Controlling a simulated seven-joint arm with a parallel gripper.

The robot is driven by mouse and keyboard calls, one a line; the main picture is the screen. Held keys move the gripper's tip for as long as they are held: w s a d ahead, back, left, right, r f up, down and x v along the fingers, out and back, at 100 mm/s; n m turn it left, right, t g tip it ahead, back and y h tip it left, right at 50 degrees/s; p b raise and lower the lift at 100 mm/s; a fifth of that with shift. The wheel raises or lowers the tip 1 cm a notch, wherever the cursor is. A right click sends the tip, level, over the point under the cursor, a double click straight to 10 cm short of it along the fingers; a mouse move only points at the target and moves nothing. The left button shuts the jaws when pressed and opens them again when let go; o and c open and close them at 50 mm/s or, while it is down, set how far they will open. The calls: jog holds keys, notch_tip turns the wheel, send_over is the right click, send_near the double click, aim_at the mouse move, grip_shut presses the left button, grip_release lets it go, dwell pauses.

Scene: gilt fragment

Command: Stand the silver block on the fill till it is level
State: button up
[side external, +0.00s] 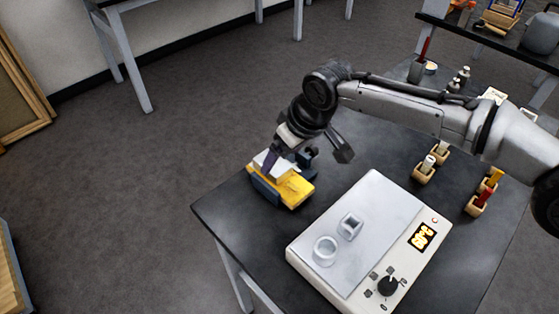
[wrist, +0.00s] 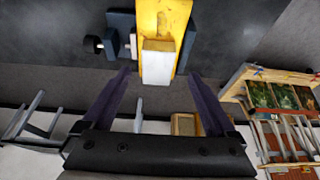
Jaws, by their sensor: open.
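A yellow gilt piece (side external: 297,191) lies in a dark blue clamp (side external: 264,189) near the table's left corner. It also shows at the top of the wrist view (wrist: 175,12), with a duller patch on its face that may be the fill (wrist: 164,30). The silver block (wrist: 157,62) appears pale and box-shaped at the gilt piece's near end. Whether it rests on the piece or the fill, and whether it is level, I cannot tell. My gripper (wrist: 159,74) is open, one finger on each side of the block with gaps. In the side view my gripper (side external: 271,163) partly hides that end.
A white hotplate (side external: 385,215) with a lit display stands to the right, carrying a ring (side external: 325,251) and a hollow square piece (side external: 350,226). Small wooden holders (side external: 424,171) stand behind it. The table's left edge is close to the clamp.

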jog(key=v, duration=0.8)
jog(key=shift+w+r, duration=0.1)
jog(key=shift+w, duration=0.05)
jog(key=s+d+r+m, duration=0.15)
jog(key=d+r, duration=0.25)
jog(key=d, duration=0.5)
jog(key=s+d+r+m+t+h, duration=0.15)
jog(key=d+r, duration=0.25)
jog(key=d, duration=0.6)
jog(key=s+d+r+m+y, duration=0.15)
jog(key=d+r, duration=0.25)
jog(key=d, duration=0.5)
jog(key=s+d+f+m+h, duration=0.1)
jog(key=s+d+f, duration=0.3)
jog(key=s+d, duration=0.6)
jog(key=s+d+f+m+h, duration=0.2)
jog(key=s+d+f+m, duration=0.1)
jog(key=s+d, duration=0.7)
jog(key=s+f+t, duration=0.1)
jog(key=s, duration=0.3)
jog(key=shift+s, duration=0.25)
